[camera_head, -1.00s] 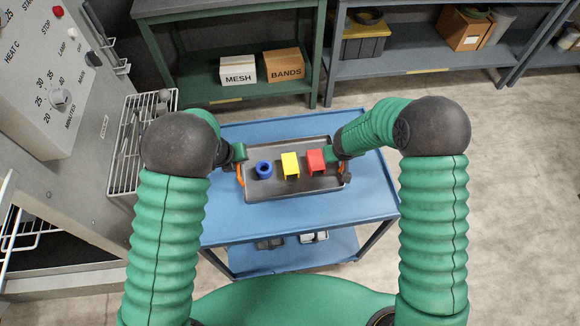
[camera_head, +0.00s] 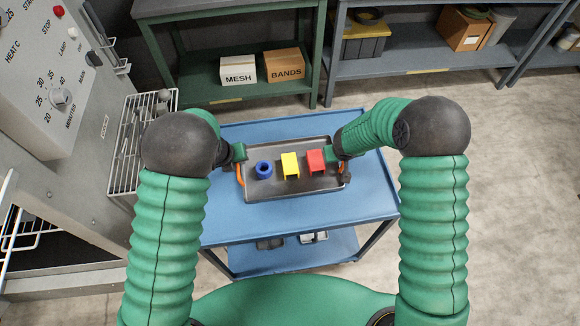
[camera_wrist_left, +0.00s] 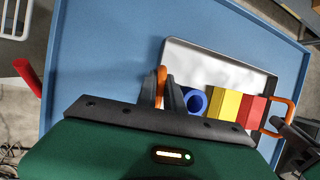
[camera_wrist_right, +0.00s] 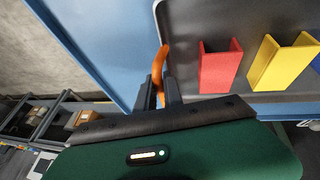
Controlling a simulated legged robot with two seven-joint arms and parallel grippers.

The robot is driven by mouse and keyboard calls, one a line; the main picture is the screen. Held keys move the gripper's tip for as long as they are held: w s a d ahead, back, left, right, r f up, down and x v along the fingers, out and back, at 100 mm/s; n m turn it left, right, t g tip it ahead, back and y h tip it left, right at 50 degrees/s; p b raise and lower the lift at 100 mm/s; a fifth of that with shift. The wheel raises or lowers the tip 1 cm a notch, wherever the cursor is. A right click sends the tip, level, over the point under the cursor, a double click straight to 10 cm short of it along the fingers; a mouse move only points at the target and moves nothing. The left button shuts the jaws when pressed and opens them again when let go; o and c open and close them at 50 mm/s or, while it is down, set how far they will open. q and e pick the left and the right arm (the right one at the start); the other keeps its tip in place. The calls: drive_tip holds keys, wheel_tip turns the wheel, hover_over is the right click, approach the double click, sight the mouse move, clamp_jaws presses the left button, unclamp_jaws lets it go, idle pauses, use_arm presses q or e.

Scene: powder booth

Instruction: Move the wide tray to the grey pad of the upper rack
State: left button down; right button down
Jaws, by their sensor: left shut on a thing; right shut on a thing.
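The wide tray (camera_head: 300,190) is dark metal with orange handles at both ends. It is on or just above the blue cart top; I cannot tell which. It carries a blue ring (camera_head: 264,169), a yellow channel piece (camera_head: 290,165) and a red channel piece (camera_head: 316,161). My left gripper (camera_wrist_left: 162,92) is shut on the tray's left orange handle (camera_wrist_left: 162,74). My right gripper (camera_wrist_right: 160,92) is shut on the right orange handle (camera_wrist_right: 158,62). In the head view, both grippers are partly hidden by my arms. I cannot pick out the grey pad.
The blue cart (camera_head: 240,222) has a lower shelf with small items. An oven with a control panel (camera_head: 50,85) and a wire rack (camera_head: 127,165) stand at the left. A green shelf (camera_head: 205,92) with boxes marked MESH and BANDS and a grey shelf (camera_head: 400,62) stand behind.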

use_arm(q)
drive_tip(key=shift+r, duration=0.1)
